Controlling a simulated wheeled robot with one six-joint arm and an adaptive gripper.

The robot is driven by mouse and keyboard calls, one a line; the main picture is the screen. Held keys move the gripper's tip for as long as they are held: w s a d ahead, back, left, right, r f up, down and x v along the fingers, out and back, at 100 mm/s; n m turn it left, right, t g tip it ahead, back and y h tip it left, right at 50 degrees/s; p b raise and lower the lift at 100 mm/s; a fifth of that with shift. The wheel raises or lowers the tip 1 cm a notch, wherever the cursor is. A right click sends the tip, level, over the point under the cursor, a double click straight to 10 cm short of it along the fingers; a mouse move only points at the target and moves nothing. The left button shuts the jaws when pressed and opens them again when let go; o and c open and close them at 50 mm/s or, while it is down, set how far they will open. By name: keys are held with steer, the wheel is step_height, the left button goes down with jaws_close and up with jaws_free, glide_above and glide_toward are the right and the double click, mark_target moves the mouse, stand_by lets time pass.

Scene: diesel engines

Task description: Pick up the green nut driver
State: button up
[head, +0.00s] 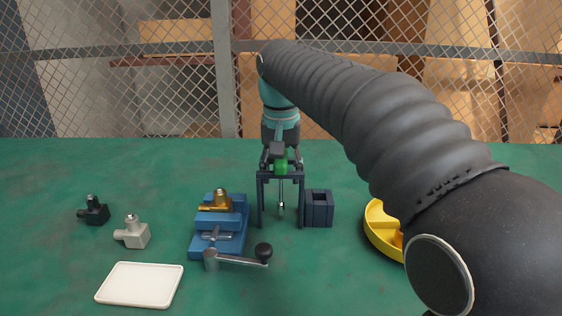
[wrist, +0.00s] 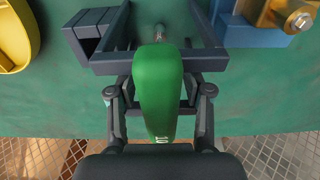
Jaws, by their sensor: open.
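The green nut driver (head: 281,165) stands upright in a dark blue-grey rack (head: 261,203), its handle above the crossbar and its metal shaft hanging between the two legs. In the wrist view the green handle (wrist: 158,88) fills the middle, and the rack's crossbar (wrist: 105,66) lies beyond it. My gripper (head: 281,162) is above the rack, around the handle. In the wrist view my gripper (wrist: 160,94) is open, one finger on each side of the handle with green tabletop showing between. The head view partly hides the handle behind my gripper.
A dark square-holed block (head: 319,208) stands close right of the rack. A blue vise (head: 222,230) with a brass fitting stands close left. A yellow round tray (head: 379,230) lies right, partly behind my arm. A white tray (head: 140,285) and two fittings lie left. Mesh fencing stands behind.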

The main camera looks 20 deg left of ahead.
jaws_close()
steer(key=shift+r, duration=0.15)
